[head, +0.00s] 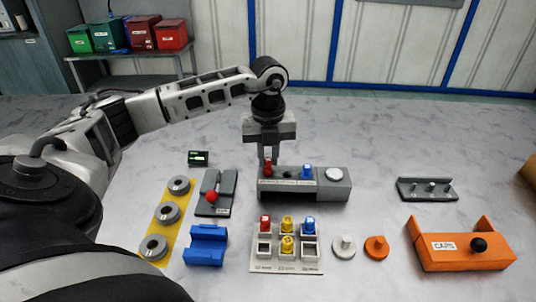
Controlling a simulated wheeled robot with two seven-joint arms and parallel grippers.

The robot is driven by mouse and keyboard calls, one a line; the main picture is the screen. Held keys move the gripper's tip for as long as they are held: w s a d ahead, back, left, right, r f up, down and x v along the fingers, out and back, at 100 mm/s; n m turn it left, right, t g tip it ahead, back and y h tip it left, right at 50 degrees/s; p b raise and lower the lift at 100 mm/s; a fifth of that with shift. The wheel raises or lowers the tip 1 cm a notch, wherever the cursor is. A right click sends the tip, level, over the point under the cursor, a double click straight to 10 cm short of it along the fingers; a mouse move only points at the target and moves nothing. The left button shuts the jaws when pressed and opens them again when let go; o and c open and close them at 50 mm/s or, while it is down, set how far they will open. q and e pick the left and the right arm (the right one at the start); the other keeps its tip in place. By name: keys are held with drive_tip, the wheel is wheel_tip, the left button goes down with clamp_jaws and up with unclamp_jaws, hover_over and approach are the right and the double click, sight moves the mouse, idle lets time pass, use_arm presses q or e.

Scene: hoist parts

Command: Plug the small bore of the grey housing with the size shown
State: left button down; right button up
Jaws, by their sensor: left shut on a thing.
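The grey housing (325,191) sits at the middle of the table. My left gripper (268,158) points straight down over its left end, shut on a red plug (267,169). The red plug is at the housing's top face; I cannot tell whether it is in a bore or just above it. A blue plug (306,172) stands in the housing to its right, and a white round cap (334,174) is on the right end. A small dark display (198,158) with green marks, too small to read, stands left. My right gripper is not in view.
A white plug tray (286,267) in front holds red, yellow and blue plugs. A yellow strip with grey rings (167,214), a blue block (206,246), a red-knobbed grey fixture (217,193), two discs (344,246), an orange caps holder (460,258) and a grey rack (427,189) surround it.

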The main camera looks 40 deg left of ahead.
use_arm(q)
drive_tip(key=shift+f+b, duration=0.3)
drive_tip(key=shift+f, duration=0.3)
idle(0.7)
drive_tip(key=shift+f, duration=0.15)
idle(0.7)
drive_tip(key=shift+f, duration=0.1)
idle(1.2)
drive_tip(key=c, duration=1.3)
unclamp_jaws()
drive_tip(key=shift+o, duration=0.2)
